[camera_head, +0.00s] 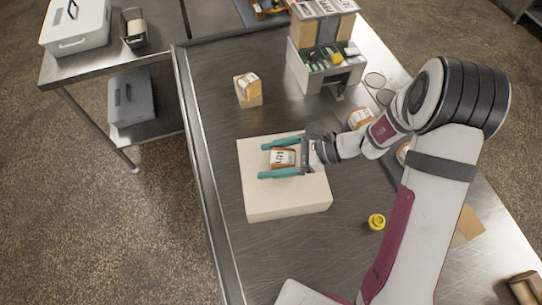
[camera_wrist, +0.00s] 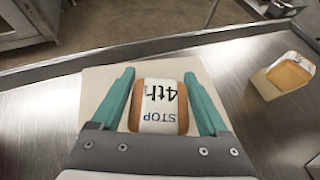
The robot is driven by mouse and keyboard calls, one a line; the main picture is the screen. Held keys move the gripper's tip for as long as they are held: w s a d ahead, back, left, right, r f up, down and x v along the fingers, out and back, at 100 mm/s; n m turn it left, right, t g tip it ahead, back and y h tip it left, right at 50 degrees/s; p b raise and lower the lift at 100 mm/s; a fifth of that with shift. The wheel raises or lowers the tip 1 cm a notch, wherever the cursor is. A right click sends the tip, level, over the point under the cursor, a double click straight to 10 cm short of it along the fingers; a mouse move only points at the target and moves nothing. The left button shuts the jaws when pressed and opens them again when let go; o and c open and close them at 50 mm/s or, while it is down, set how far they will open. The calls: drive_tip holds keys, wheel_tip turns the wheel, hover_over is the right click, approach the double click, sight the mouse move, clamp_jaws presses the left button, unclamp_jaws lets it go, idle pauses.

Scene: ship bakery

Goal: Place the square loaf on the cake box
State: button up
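The cake box (camera_head: 290,203) is a large, low, cream-white box on the steel table. A small brown loaf (camera_head: 282,158) with a white printed band sits on its top, apparently the square loaf. The loaf also shows in the wrist view (camera_wrist: 159,105), its band reading "STOP 4th". My gripper (camera_head: 280,158) is over the box with its two teal fingers on either side of the loaf. Gaps show between the fingers and the loaf, so the gripper looks open. In the wrist view the fingers (camera_wrist: 160,95) flank the loaf, and the box top (camera_wrist: 97,90) lies beneath.
Another banded loaf (camera_head: 248,90) stands behind the box. A rack with dividers (camera_head: 325,60) stands at the back. A yellow round item (camera_head: 376,222) lies right of the box. More loaves are near my arm at right. The table's raised left edge (camera_head: 200,170) runs beside the box.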

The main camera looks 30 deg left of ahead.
drive_tip(key=shift+o, duration=1.2)
